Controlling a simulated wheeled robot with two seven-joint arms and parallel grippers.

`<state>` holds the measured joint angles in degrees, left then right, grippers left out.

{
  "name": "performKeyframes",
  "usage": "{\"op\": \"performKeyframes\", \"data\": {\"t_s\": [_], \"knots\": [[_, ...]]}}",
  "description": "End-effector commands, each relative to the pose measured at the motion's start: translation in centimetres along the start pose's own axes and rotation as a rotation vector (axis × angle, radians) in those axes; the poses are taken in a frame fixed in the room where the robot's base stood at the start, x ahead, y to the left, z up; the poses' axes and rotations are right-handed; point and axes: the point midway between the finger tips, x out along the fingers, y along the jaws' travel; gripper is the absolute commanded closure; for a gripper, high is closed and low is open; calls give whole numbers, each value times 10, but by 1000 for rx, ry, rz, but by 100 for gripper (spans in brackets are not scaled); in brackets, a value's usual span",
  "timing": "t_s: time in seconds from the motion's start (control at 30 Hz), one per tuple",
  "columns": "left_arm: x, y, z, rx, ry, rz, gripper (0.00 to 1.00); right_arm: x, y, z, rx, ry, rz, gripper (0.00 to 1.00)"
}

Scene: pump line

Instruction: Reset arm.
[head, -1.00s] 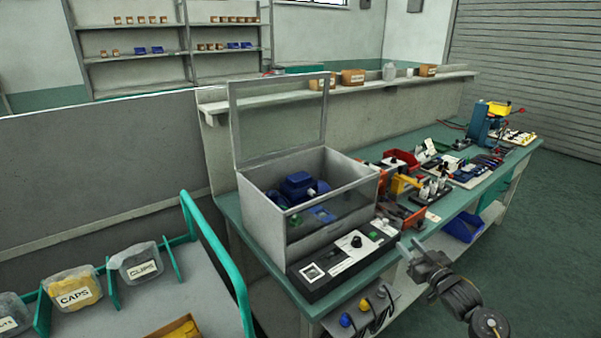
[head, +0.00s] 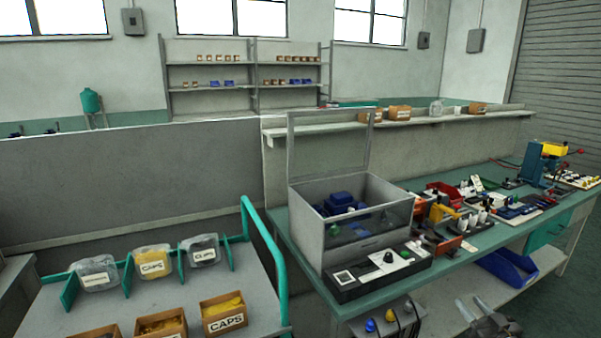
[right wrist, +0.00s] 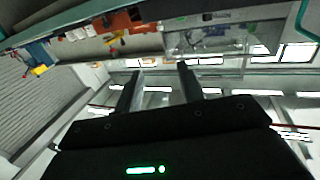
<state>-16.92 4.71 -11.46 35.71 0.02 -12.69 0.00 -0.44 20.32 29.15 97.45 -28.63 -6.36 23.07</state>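My right gripper (head: 486,314) shows at the bottom right of the head view, low in front of the bench's lower shelf and apart from everything on the bench. In the right wrist view its two fingers (right wrist: 158,88) stand apart with nothing between them, so it is open and empty. The bench shows upside down at the top of that view. My left gripper is not in view.
A grey test box (head: 315,228) with a raised lid and a blue pump inside stands on the green workbench (head: 290,234). A trolley (head: 60,318) with labelled bins is at left. A blue bin (head: 507,266) sits on the lower shelf.

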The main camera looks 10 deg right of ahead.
Motion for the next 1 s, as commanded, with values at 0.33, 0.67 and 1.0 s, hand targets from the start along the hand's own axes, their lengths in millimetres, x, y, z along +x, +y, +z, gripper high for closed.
{"op": "performKeyframes", "data": {"t_s": [0.33,0.67,1.0], "knots": [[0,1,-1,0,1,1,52,-4,25,62,-54,-119,92,61],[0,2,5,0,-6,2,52,-27,3,192,-49,-366,116,61],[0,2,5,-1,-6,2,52,-157,-79,404,-81,-838,70,61]]}}
